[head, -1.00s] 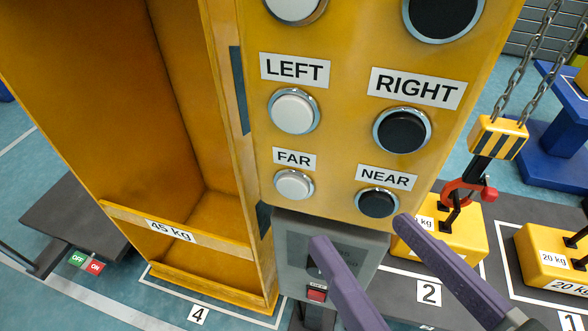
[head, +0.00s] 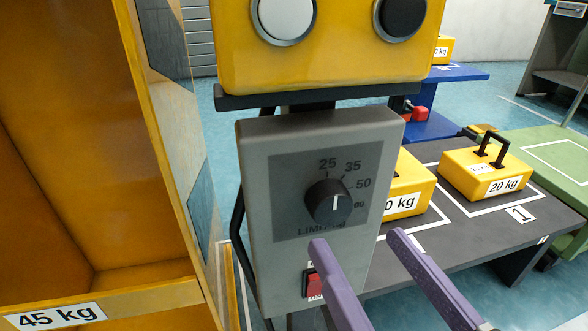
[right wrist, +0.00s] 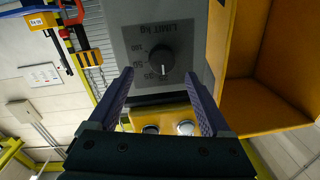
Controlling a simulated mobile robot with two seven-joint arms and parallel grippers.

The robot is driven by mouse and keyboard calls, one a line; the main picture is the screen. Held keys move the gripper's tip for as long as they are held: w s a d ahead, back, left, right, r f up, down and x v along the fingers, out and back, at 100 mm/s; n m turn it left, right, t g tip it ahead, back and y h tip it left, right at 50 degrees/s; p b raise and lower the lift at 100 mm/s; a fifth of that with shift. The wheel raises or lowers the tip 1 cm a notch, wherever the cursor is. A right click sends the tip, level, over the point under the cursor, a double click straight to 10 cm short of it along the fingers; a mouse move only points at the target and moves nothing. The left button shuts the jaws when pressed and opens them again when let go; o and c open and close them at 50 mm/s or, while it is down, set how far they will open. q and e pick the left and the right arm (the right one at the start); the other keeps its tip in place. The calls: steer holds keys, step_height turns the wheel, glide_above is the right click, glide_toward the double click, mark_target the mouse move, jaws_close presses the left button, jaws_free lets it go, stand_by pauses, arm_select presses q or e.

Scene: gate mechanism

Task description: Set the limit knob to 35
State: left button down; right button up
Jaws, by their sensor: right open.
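The limit knob (head: 328,202) is a round black dial on a grey control box (head: 255,170), under the yellow button panel. Its plate shows 25, 35, 50 and a further mark. The knob's white line points roughly up, toward the 25 and 35 side; I cannot tell the exact setting. In the right wrist view the knob (right wrist: 161,60) appears upside down, ahead of my fingers. My right gripper (head: 357,242) is open and empty, its purple fingers below and right of the knob, apart from it. It also shows in the right wrist view (right wrist: 158,73). My left gripper is out of view.
A red switch (head: 313,285) sits low on the box, near my left finger. A yellow button panel (head: 340,62) overhangs the box. A yellow 45 kg bin (head: 90,170) stands at left. Yellow 20 kg weights (head: 490,172) rest on a dark platform at right.

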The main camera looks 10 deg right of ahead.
mark_target(335, 212)
steer(key=w, duration=0.5)
steer(key=shift+a+b, duration=0.3)
steer(key=shift+a, duration=0.05)
steer(key=shift+c, duration=0.2)
jaws_close()
